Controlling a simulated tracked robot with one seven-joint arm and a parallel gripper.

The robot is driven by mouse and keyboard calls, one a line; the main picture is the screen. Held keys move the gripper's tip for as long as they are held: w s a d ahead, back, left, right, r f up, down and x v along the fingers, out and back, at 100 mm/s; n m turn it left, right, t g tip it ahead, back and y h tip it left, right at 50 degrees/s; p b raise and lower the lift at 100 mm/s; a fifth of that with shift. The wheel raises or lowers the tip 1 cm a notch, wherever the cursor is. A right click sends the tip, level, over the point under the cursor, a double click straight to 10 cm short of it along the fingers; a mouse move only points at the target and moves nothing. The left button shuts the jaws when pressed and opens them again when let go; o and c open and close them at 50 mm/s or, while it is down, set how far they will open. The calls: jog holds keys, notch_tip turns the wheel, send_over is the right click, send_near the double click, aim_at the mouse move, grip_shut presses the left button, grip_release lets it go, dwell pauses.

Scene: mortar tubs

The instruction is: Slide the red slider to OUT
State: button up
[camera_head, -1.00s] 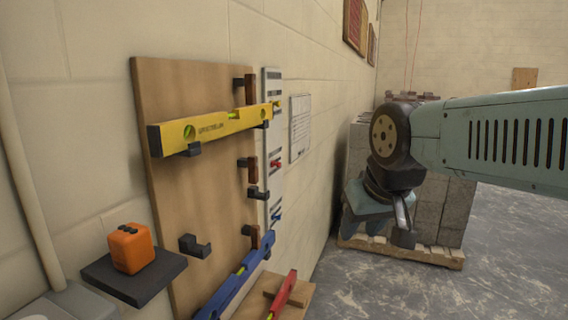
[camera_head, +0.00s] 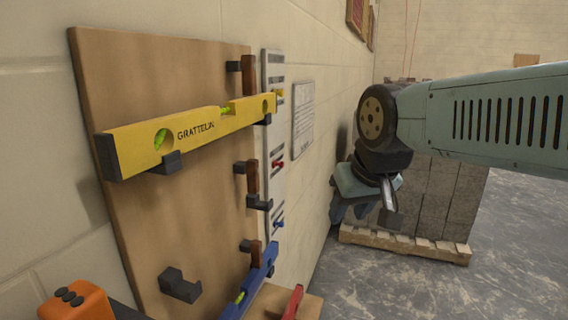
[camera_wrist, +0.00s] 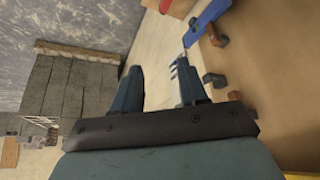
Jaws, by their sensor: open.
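The red slider (camera_head: 278,164) is a small red knob on a narrow white panel (camera_head: 273,120) on the wall, just right of the wooden board. It sits between a yellow slider (camera_head: 279,95) above and a blue slider (camera_head: 278,224) below. Its slot lettering is too small to read. My gripper (camera_head: 364,212) is to the right of the panel, pointing down, apart from the red slider. In the wrist view my gripper (camera_wrist: 158,72) has its two fingers apart with nothing between them. The red slider cannot be made out there.
A wooden board (camera_head: 180,245) with a yellow level (camera_head: 190,135), a blue level (camera_head: 250,284) and protruding dark hooks stands left of the panel. An orange device (camera_head: 77,303) is at lower left. Grey blocks (camera_head: 440,195) on a pallet (camera_head: 405,243) stand behind my gripper. Floor at right is clear.

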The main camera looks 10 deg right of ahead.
jog(key=shift+w+a, duration=0.2)
jog(key=shift+a, duration=0.05)
jog(key=shift+o, duration=0.5)
jog(key=w+a+f+m+g+y, duration=0.3)
jog(key=w+a+f+m+y, duration=0.15)
jog(key=m, duration=0.25)
jog(key=m+t+y, duration=0.8)
jog(key=m+y, duration=0.2)
jog(key=m, duration=1)
send_near(283, 165)
jog(key=x, duration=0.8)
jog(key=shift+w, duration=0.15)
